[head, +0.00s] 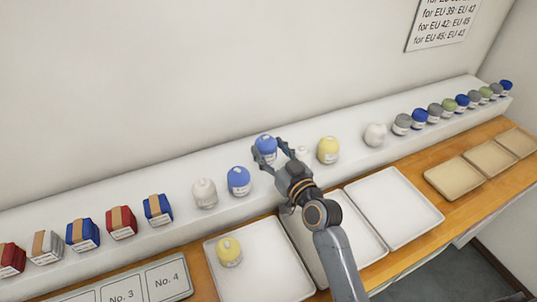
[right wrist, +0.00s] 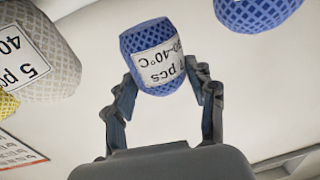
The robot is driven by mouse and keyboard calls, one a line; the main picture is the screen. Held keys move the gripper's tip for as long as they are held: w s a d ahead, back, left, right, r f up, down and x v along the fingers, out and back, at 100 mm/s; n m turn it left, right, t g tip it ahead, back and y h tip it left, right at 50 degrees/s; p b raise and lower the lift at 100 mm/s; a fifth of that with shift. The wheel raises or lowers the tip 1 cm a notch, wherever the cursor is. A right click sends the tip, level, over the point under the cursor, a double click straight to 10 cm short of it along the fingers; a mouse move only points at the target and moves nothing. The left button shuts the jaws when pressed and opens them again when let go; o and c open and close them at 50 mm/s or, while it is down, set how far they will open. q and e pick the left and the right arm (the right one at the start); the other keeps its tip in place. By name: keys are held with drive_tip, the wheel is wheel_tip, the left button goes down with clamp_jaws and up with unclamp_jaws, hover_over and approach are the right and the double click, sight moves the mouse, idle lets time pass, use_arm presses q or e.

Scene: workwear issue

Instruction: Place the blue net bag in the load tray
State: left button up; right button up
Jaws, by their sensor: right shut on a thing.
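A blue net bag (head: 265,146) with a white label is between the fingertips of my right gripper (head: 269,152), which is shut on it. The right wrist view shows the bag (right wrist: 153,58) with a finger on each side; whether it touches the white ledge is unclear. A second blue net bag (head: 238,181) stands on the ledge, left of the gripper. Three large white trays lie in front: a left one (head: 275,285) holding a yellow bag (head: 229,251), a middle one (head: 356,237) partly hidden by my arm, and an empty right one (head: 395,208). I cannot tell which is the load tray. My left gripper is not in view.
On the ledge (head: 345,160), a white bag (head: 204,193) and a yellow bag (head: 328,150) stand near the gripper. Boxed packs (head: 121,223) stand left, several small rolled items (head: 435,110) right. Small beige trays (head: 455,180) lie at the right. A numbered plate (head: 130,288) lies front left.

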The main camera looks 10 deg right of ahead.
sight(274, 148)
drive_tip(key=s+r, duration=0.1)
drive_tip(key=r, duration=0.1)
drive_tip(key=s+r, duration=0.2)
drive_tip(key=shift+s, duration=0.15)
drive_tip(key=s+r+b, duration=0.2)
drive_tip(key=s+r, duration=0.2)
drive_tip(key=s, duration=0.5)
drive_tip(key=s+d+f+m+h, duration=0.3)
drive_tip(key=s+d+f+h, duration=0.2)
drive_tip(key=s+f, duration=0.4)
drive_tip(key=shift+s+d+t, duration=0.25)
drive_tip(key=shift+s+t, duration=0.05)
drive_tip(key=shift+w+r, duration=0.1)
drive_tip(key=shift+w, duration=0.05)
